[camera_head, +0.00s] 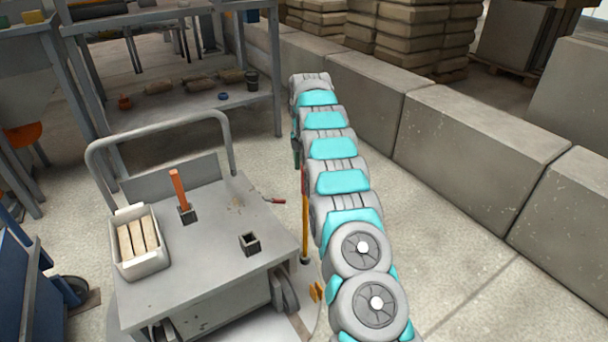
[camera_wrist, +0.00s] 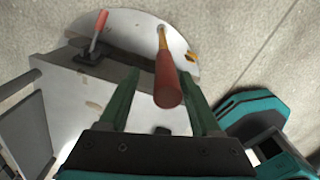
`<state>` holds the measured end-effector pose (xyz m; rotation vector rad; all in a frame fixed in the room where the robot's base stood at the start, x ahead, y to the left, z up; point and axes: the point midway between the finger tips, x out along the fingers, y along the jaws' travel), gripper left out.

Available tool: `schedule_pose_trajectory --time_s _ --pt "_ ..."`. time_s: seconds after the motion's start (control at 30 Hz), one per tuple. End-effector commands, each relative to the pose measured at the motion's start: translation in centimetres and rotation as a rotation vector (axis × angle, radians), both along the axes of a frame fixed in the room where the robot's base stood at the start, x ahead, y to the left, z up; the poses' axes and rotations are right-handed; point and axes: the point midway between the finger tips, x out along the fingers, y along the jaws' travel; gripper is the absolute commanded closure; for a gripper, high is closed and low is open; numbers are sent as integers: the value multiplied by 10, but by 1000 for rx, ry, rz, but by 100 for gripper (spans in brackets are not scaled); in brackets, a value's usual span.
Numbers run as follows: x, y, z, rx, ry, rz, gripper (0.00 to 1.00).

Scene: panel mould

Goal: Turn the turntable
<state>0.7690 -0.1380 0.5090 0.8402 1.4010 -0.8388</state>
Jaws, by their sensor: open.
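The turntable is a pale round disc (camera_head: 306,314) in the floor under a grey cart (camera_head: 195,250); part of its rim (camera_wrist: 184,55) shows in the wrist view. An upright bar with a yellow shaft (camera_head: 305,225) and a red grip (camera_wrist: 168,85) stands at the disc's edge, right of the cart. My gripper (camera_wrist: 161,76) is open, its two green fingers on either side of the red grip in the wrist view. I cannot tell whether they touch it. In the head view my arm hides most of the gripper.
The cart carries a white bin of blocks (camera_head: 140,243), an orange stick in a dark socket (camera_head: 180,190) and an empty socket (camera_head: 250,243). A yellow bracket (camera_head: 317,292) lies near the disc rim. Concrete blocks (camera_head: 470,150) line the right.

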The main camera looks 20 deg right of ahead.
Motion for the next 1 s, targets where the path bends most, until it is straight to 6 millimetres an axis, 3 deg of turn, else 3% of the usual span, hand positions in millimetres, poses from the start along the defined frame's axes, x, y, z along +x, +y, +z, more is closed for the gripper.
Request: schedule_pose_trajectory --time_s 0.1,0.3,1.0 --pt "1 -1 19 -1 -6 -1 35" --pt "2 0 36 0 -7 0 35" --pt "1 1 42 1 -3 1 35"
